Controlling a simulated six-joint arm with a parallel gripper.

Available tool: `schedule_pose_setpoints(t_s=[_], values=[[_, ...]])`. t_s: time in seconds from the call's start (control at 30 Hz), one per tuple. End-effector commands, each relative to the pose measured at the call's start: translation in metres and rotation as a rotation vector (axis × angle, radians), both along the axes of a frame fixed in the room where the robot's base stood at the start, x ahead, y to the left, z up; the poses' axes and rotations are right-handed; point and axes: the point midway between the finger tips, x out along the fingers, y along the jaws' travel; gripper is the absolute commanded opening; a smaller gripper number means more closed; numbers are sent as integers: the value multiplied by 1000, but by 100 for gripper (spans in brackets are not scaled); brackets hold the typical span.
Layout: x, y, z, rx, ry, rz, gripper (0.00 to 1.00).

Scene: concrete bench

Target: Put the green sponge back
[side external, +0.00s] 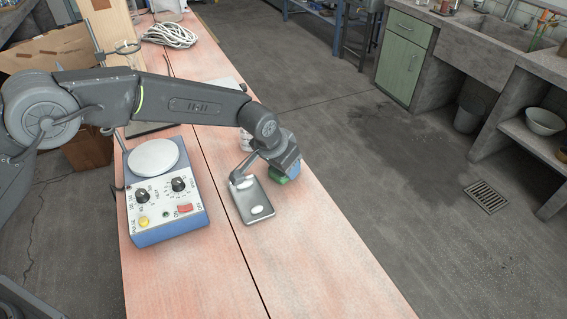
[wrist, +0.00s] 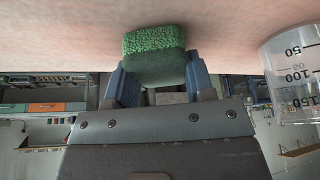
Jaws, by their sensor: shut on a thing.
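The green sponge (wrist: 155,52) sits between the two blue fingers of my gripper (wrist: 160,84) in the wrist view. My gripper is shut on it, and the sponge sticks out past the fingertips towards the bench surface. In the side view my gripper (side external: 286,174) is low over the wooden bench top, and a bit of the green sponge (side external: 279,179) shows under it. The rest of the sponge is hidden by my wrist. I cannot tell whether the sponge touches the bench.
A flat grey metal piece (side external: 249,206) with a pale oval lies just left of my gripper. A blue hotplate-like device (side external: 167,227) stands further left. A clear graduated beaker (wrist: 291,72) stands close by at the right of the wrist view. The front bench top (side external: 330,260) is clear.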

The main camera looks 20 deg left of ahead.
Motion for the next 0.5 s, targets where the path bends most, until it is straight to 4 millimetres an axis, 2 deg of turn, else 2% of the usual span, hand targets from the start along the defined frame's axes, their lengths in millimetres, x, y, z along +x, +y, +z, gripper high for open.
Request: schedule_pose_setpoints(t_s=[0.17,0.2,0.43,0.5], values=[[0,0,-4,1,2,0,27],[0,0,-3,0,1,0,53],[0,0,-3,0,1,0,75],[0,0,-3,0,1,0,75]])
